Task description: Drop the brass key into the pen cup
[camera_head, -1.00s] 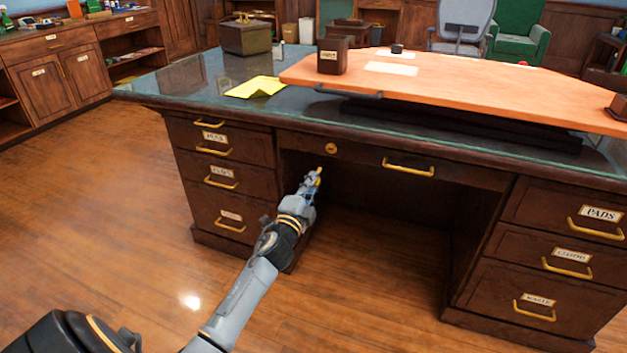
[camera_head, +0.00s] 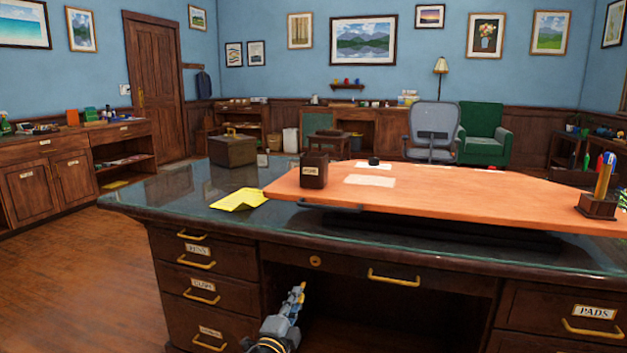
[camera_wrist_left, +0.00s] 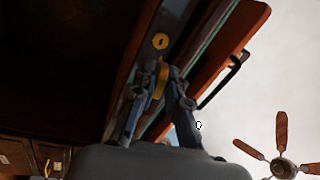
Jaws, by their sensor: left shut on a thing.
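The left gripper (camera_head: 298,293) is in front of the desk's knee space, just below the keyhole plate. It is shut on the brass key (camera_wrist_left: 161,79), a small yellow piece between the fingers in the left wrist view; the fingers hide part of it. A dark square cup with a pale label (camera_head: 314,171) stands upright on the orange desk top piece, above and beyond the gripper. Its label is too small to read. My right gripper is not in view.
The keyhole plate (camera_head: 315,261) is in the desk front. Yellow paper (camera_head: 240,200) and a dark box (camera_head: 232,151) lie left. Glass is clear at front left.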

